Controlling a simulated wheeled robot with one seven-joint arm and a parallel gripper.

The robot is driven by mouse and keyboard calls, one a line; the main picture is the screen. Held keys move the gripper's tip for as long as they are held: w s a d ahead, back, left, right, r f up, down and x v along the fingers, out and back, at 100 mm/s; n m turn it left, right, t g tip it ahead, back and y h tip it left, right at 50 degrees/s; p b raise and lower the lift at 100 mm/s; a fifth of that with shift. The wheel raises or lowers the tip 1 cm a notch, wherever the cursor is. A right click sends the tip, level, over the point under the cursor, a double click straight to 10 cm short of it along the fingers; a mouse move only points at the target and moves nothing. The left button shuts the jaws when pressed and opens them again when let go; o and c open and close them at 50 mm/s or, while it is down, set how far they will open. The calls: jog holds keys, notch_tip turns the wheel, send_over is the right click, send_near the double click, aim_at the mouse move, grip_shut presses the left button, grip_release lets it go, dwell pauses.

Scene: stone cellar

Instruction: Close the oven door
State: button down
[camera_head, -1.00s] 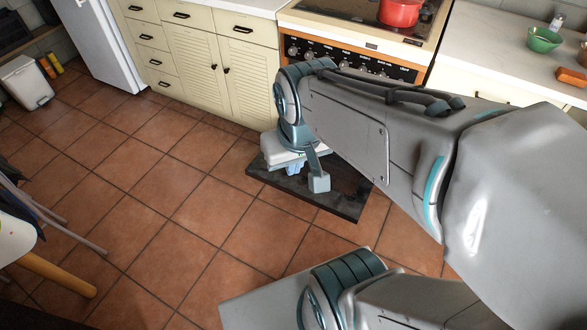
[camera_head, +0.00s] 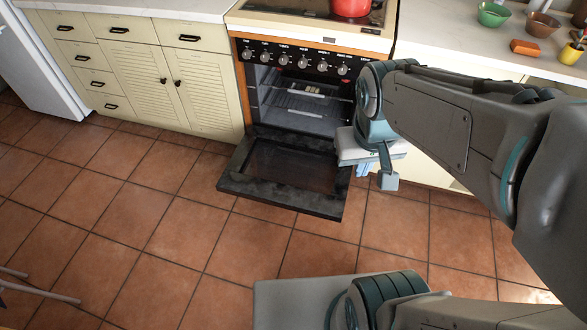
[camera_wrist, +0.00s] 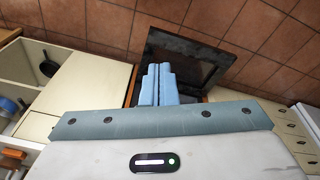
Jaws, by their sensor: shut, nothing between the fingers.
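The oven (camera_head: 312,42) stands between the cabinets, with knobs on its front panel and racks visible inside its cavity (camera_head: 300,108). Its dark oven door (camera_head: 285,168) is folded down, open and about flat above the floor. In the wrist view the door (camera_wrist: 180,50) lies just beyond my fingers. My gripper (camera_head: 364,168) is at the right side of the door, in front of the cabinet right of the oven. Its blue fingers (camera_wrist: 157,84) are shut together with nothing between them. I cannot tell whether they touch the door.
A red pot (camera_head: 350,8) sits on the hob. Green bowl (camera_head: 492,14), brown bowl (camera_head: 541,24) and orange block (camera_head: 525,47) are on the right counter. Cream cabinets (camera_head: 135,70) flank the oven.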

jog(key=w+a+f+n+h+b, duration=0.1)
jog(key=w+f+n+h+b, duration=0.45)
jog(key=f, duration=0.95)
jog(key=w+a+f+n+h+b, duration=0.25)
jog(key=w+f+b, duration=0.55)
jog(key=f, duration=0.6)
jog(key=w+a+f+n+h+b, duration=0.1)
jog(key=w+f+n+h+b, duration=0.55)
jog(key=f, duration=0.85)
jog(key=a+f+n+t+y+b, duration=0.3)
jog(key=a+f+n+t+b, duration=0.25)
jog(key=f, duration=0.65)
jog(key=a+f+n+t+y+b, duration=0.2)
jog(key=a+f+n+t+b, duration=0.3)
jog(key=f, duration=0.8)
jog(key=a+f+n+t+y+b, duration=0.3)
jog(key=f+n+t+b, duration=0.35)
jog(key=f, duration=0.55)
jog(key=w+d+r+p, duration=0.3)
jog(key=w+r, duration=0.3)
jog(key=w, duration=0.4)
jog(key=shift+d, duration=0.15)
